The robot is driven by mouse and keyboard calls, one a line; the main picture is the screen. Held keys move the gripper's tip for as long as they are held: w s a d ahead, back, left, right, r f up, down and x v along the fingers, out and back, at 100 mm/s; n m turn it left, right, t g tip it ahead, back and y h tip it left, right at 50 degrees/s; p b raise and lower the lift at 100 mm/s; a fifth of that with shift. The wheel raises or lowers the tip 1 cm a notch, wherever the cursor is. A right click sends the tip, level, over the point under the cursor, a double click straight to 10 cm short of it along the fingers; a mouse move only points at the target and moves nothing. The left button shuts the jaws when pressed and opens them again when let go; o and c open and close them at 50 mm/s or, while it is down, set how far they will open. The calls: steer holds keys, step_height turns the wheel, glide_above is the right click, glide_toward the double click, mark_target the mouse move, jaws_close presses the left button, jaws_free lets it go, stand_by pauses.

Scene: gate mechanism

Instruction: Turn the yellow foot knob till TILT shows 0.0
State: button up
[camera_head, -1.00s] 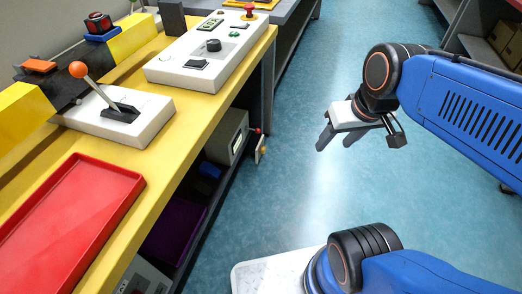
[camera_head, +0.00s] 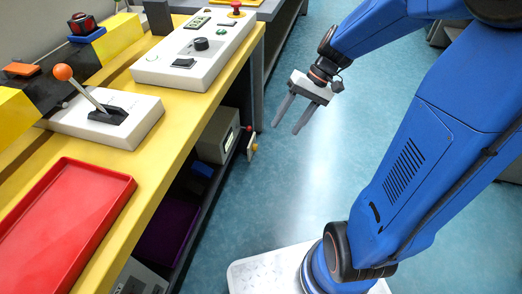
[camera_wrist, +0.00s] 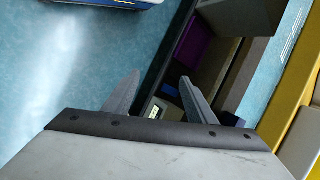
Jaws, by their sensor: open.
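The small yellow knob (camera_head: 255,148) sticks out low at the right end of the bench's under-shelf, beside a grey box (camera_head: 217,136). A red knob (camera_head: 249,128) sits just above it. My gripper (camera_head: 286,128) is open and empty over the floor, to the right of the knobs and apart from them, fingers pointing down. In the wrist view its two fingers (camera_wrist: 160,76) are spread. A small pale display (camera_wrist: 153,112) shows between them, partly hidden by the gripper body. I cannot read any TILT value. The yellow knob cannot be made out in the wrist view.
The yellow bench (camera_head: 190,125) stands at left with a red tray (camera_head: 65,225), an orange-knobbed lever (camera_head: 85,88) and a white control panel (camera_head: 190,50) on top. A purple bin (camera_head: 168,232) sits on the shelf below. The blue floor (camera_head: 300,190) beside the bench is clear.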

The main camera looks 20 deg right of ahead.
steer(key=w+d+f+m+t+y, duration=0.1)
steer(key=w+d+f+m+y, duration=0.2)
steer(key=w+f, duration=0.75)
steer(key=w+d+f+m+t+y, duration=0.1)
steer(key=w+d+f+m+y, duration=0.1)
steer(key=w+f+y, duration=0.6)
steer(key=m+t+h, duration=0.3)
steer(key=m+t, duration=0.5)
steer(key=t, duration=0.2)
glide_toward(255, 147)
steer(key=w+a+f, duration=0.2)
steer(key=w+a, duration=0.2)
steer(key=w, duration=0.1)
steer(key=shift+w+a, duration=0.2)
steer(key=shift+a, duration=0.2)
steer(key=c, duration=1)
